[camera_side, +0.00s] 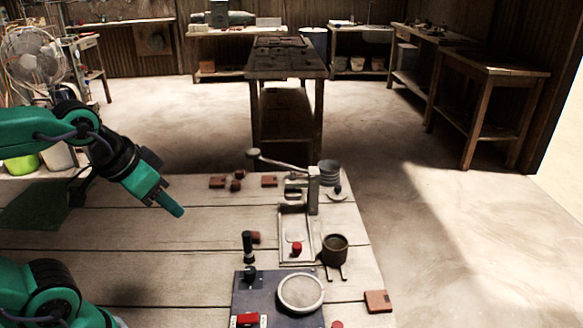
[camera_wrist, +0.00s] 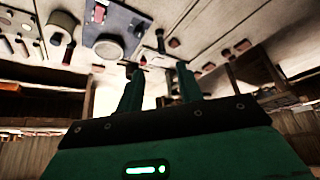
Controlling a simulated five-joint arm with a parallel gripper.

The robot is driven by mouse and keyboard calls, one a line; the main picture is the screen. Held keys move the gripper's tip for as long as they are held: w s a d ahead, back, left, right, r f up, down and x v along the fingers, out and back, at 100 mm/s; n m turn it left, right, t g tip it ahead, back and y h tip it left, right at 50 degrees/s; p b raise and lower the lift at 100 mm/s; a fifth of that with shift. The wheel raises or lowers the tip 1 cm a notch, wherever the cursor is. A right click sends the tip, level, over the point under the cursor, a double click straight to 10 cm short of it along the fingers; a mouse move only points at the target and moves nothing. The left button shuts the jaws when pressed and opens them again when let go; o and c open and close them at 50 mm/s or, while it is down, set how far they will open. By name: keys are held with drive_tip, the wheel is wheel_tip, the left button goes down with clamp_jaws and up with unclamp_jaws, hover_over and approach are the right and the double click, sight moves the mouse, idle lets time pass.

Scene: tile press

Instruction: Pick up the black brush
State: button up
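A black upright thing (camera_side: 247,242) with a dark base stands at the back left edge of the dark blue board (camera_side: 255,298) in the side view. It is the likeliest black brush, though its bristles cannot be made out.
On the board are a white-rimmed round dish (camera_side: 300,293) and a red block (camera_side: 247,320). Behind stands a grey press (camera_side: 313,190) with a long lever. Small red-brown tiles (camera_side: 217,182) lie at the back.

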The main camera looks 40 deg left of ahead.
drive_tip(key=shift+o, duration=1.1)
drive_tip(key=m+g, duration=0.5)
drive_tip(key=m, duration=0.1)
hover_over(247, 233)
drive_tip(key=f, duration=1.3)
drive_tip(key=shift+s, duration=0.25)
drive_tip(key=shift+w+f+g, duration=0.25)
drive_tip(key=shift+f+g, duration=0.05)
drive_tip(key=shift+f, duration=0.05)
drive_tip(key=shift+s+f, duration=0.1)
drive_tip(key=shift+f, duration=3.8)
